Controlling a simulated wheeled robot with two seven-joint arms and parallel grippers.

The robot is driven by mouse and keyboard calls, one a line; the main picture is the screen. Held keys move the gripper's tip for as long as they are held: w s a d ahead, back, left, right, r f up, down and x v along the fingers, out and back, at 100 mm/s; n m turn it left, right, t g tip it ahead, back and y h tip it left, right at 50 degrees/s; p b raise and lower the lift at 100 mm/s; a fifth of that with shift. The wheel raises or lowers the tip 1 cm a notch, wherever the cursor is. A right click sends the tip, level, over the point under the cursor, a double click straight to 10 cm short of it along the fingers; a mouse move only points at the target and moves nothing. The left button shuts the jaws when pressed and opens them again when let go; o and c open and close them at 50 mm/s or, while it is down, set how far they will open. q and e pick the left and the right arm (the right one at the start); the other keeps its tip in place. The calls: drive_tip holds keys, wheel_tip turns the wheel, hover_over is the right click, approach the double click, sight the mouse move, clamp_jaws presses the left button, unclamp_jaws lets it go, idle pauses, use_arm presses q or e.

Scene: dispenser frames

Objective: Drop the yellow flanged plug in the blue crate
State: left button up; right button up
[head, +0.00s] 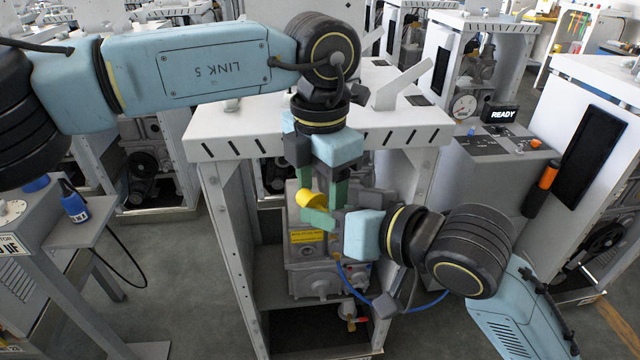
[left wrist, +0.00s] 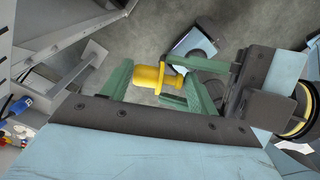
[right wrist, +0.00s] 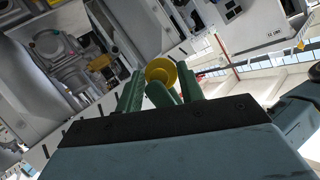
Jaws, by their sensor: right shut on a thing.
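The yellow flanged plug (head: 311,199) is held in the air in front of the white machine frame. My right gripper (head: 322,214) reaches in from the right and is shut on it; the plug shows flange-on in the right wrist view (right wrist: 160,72). My left gripper (head: 325,185) points down from above, very close to the plug. In the left wrist view the plug (left wrist: 150,77) lies between its spread green fingers, which look open; whether one touches the plug I cannot tell. I cannot make out a blue crate in any view.
The white dispenser frame (head: 245,135) stands behind, with a grey unit (head: 315,262) and blue hose (head: 350,285) inside. A grey side table (head: 75,235) with a blue bottle (head: 74,206) is at the left. A console with a READY sign (head: 502,115) is at the right.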

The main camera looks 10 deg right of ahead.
use_arm(q)
drive_tip(key=c, duration=0.5)
use_arm(e)
drive_tip(key=o, duration=1)
